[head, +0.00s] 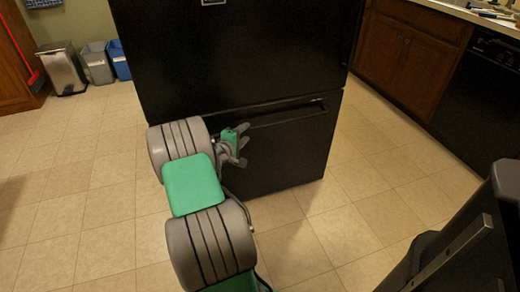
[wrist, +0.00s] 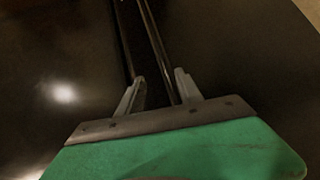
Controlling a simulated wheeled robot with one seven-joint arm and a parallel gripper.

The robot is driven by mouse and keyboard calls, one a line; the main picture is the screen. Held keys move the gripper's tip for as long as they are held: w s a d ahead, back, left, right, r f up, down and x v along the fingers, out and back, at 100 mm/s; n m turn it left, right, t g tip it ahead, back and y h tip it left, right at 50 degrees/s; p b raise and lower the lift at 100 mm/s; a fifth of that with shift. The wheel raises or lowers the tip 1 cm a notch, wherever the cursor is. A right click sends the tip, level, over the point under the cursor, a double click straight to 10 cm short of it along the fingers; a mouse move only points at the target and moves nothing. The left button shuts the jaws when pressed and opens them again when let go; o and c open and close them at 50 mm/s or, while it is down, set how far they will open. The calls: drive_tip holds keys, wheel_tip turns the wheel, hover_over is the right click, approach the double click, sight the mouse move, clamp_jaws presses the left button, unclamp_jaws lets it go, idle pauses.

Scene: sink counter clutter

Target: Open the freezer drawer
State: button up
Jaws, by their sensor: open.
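The black fridge has a freezer drawer (head: 278,152) at its bottom, and the drawer front looks closed. A long horizontal handle bar (head: 285,116) runs along the drawer's top edge. My gripper (head: 243,141) is at the left part of this handle in the head view, partly hidden by my own arm. In the wrist view my gripper (wrist: 159,92) has its two fingers apart, with the handle bar (wrist: 155,45) running up between or just beyond them. I cannot tell whether the fingers touch the bar.
The upper fridge door (head: 240,50) rises above the drawer. Wooden cabinets (head: 405,55) and a black dishwasher (head: 480,95) stand at the right. Bins (head: 97,62) stand at the back left. The tiled floor (head: 315,235) before the drawer is clear apart from my arm.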

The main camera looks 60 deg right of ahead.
sight(259, 129)
drive_tip(key=shift+n+h, duration=0.5)
drive_tip(key=d+f, duration=0.1)
drive_tip(key=d, duration=0.2)
drive_tip(key=s+d+f+b, duration=0.1)
drive_tip(key=d, duration=0.2)
drive_tip(key=s+d+f, duration=0.1)
drive_tip(key=d, duration=0.2)
drive_tip(key=shift+s+d+b, duration=0.1)
drive_tip(key=shift+b, duration=0.25)
drive_tip(key=shift+d+r, duration=0.1)
drive_tip(key=shift+d, duration=0.15)
drive_tip(key=shift+c, duration=0.2)
clamp_jaws()
